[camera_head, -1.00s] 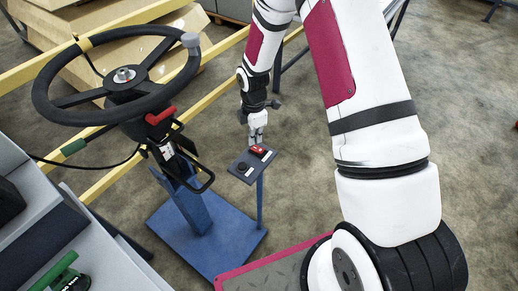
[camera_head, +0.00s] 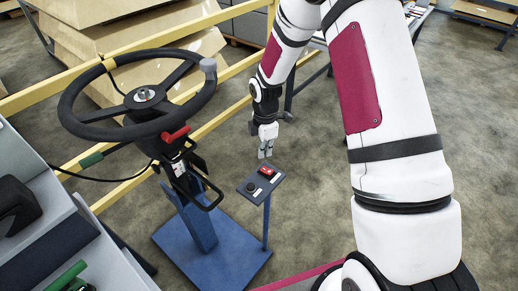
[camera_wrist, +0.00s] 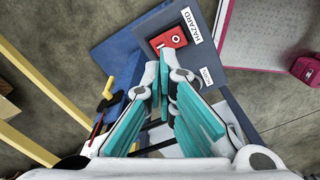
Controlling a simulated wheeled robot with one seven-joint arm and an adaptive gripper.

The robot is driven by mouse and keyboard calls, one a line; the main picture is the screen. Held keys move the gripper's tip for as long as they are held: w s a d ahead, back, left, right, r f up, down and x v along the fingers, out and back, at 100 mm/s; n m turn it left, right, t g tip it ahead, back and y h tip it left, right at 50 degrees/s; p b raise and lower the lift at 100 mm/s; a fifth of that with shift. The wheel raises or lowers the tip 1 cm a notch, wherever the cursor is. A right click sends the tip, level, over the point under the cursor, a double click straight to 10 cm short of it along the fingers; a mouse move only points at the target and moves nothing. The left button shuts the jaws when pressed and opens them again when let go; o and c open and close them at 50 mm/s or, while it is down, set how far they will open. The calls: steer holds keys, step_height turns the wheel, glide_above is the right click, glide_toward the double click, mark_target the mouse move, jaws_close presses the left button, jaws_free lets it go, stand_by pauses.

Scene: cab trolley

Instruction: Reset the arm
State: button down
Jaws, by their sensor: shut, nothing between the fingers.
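My gripper (camera_head: 265,147) hangs pointing down just above the small dark control panel (camera_head: 254,186) on a blue post. In the head view a small gap shows between the fingertips and the panel. The wrist view shows my gripper (camera_wrist: 168,65) with its teal-padded fingers shut and empty. A red rocker switch (camera_wrist: 170,40) with a "HAZARD" label lies just beyond the fingertips there.
A black steering wheel (camera_head: 140,103) on a blue stand (camera_head: 205,245) is left of the panel. Yellow rails (camera_head: 225,75) run behind it. Grey shelving (camera_head: 85,245) fills the lower left. Open floor (camera_head: 310,190) lies right of the panel.

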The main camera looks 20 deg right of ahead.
steer(key=shift+r, duration=0.1)
steer(key=s+d+r+m+t, duration=0.1)
steer(key=s+r+m, duration=0.3)
steer(key=r, duration=0.8)
steer(key=s+r+m+t, duration=0.1)
steer(key=s+r+m, duration=0.35)
steer(key=r, duration=0.85)
steer(key=s+r+m+t, duration=0.1)
steer(key=s+r+m, duration=0.4)
steer(key=s, duration=0.4)
steer(key=s+r+m+t, duration=0.2)
steer(key=s+r+m, duration=0.3)
steer(key=s, duration=0.5)
steer(key=shift+a, duration=0.45)
